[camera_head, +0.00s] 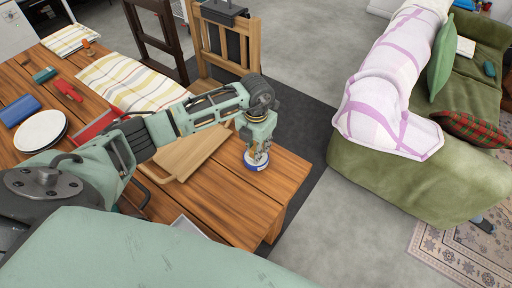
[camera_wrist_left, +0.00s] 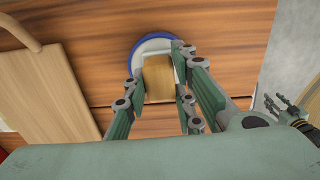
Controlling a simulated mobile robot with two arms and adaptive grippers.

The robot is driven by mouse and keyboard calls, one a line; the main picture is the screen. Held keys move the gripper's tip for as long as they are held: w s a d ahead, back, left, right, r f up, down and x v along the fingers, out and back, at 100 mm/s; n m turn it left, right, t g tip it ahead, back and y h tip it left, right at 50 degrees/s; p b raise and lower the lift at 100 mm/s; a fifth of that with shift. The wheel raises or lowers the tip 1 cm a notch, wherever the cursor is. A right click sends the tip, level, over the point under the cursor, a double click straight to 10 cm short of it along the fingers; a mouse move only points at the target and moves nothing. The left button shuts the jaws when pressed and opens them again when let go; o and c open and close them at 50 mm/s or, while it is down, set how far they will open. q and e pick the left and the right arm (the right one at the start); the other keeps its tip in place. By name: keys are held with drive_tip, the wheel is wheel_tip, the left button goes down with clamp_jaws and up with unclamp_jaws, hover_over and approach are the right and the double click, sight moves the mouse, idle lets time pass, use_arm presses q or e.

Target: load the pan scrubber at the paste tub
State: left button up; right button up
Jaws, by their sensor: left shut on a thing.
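My left gripper (camera_head: 257,146) points down over the paste tub (camera_head: 257,165) near the right end of the wooden table. In the left wrist view the left gripper (camera_wrist_left: 159,72) is shut on a tan block, the pan scrubber (camera_wrist_left: 158,82). The scrubber is in front of the round, blue-rimmed paste tub (camera_wrist_left: 151,43) and covers much of its opening. I cannot tell whether it touches the paste. My right gripper (camera_wrist_left: 288,108) shows small at the right of the left wrist view, away from the tub; whether it is open is unclear.
A wooden cutting board (camera_head: 192,152) lies left of the tub; it also shows in the left wrist view (camera_wrist_left: 45,95). A white plate (camera_head: 41,130), a blue item (camera_head: 20,110) and striped cloths (camera_head: 130,82) lie farther left. Chairs stand behind the table (camera_head: 285,180).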

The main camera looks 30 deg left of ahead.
use_arm(q)
drive_tip(key=shift+r+p, duration=2.35)
drive_tip(key=shift+r, duration=1.15)
